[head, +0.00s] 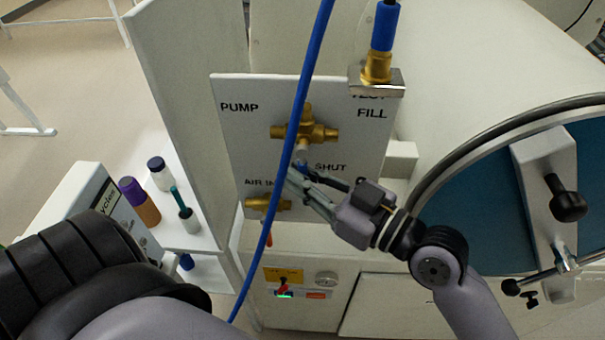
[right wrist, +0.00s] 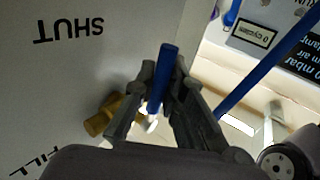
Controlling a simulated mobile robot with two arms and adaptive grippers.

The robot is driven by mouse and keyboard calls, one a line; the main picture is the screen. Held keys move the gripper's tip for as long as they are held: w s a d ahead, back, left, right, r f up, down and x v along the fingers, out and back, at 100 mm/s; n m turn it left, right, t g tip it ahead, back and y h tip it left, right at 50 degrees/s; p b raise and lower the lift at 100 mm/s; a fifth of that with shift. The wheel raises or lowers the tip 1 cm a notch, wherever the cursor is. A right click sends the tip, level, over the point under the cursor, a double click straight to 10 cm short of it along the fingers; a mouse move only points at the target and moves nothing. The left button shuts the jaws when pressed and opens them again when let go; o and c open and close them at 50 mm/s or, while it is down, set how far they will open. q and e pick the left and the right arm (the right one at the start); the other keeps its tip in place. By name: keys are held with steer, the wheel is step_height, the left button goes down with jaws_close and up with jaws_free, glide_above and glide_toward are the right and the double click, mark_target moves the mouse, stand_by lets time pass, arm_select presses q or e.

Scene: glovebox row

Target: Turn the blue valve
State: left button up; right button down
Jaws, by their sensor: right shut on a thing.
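The blue valve has a brass body (head: 318,132) on the white panel (head: 237,135), between the PUMP and FILL labels and above SHUT. Its blue handle (head: 302,166) hangs below the body, partly covered by my right gripper (head: 297,174) and the blue hose. In the right wrist view the blue handle (right wrist: 166,72) stands between the two fingers of my right gripper (right wrist: 165,77), which is shut on it. Brass (right wrist: 108,116) shows behind the left finger there. My left gripper is not in view.
A blue hose (head: 300,105) runs down in front of the panel, close to my right gripper. A second brass valve (head: 266,204) with an orange handle (head: 268,239) sits lower. Bottles (head: 186,212) stand on a shelf at left. The round glovebox door (head: 480,165) is at right.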

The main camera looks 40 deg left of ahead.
steer(key=shift+f+b, duration=0.15)
steer(key=shift+b, duration=0.35)
steer(key=shift+s+a+r+m+t+y+b, duration=0.35)
steer(key=shift+m+y+b, duration=0.6)
steer(key=shift+b, duration=1.2)
steer(key=shift+s+a+r+m+t+y+b, duration=0.15)
steer(key=shift+a+m+t+y+b, duration=0.6)
steer(key=shift+b, duration=1.4)
steer(key=shift+s+a+r+m+t+y+b, duration=0.25)
steer(key=shift+m+y+b, duration=0.8)
steer(key=shift+b, duration=1.1)
steer(key=shift+s, duration=0.1)
steer(key=c, duration=1.6)
jaws_free()
steer(key=shift+c, duration=0.2)
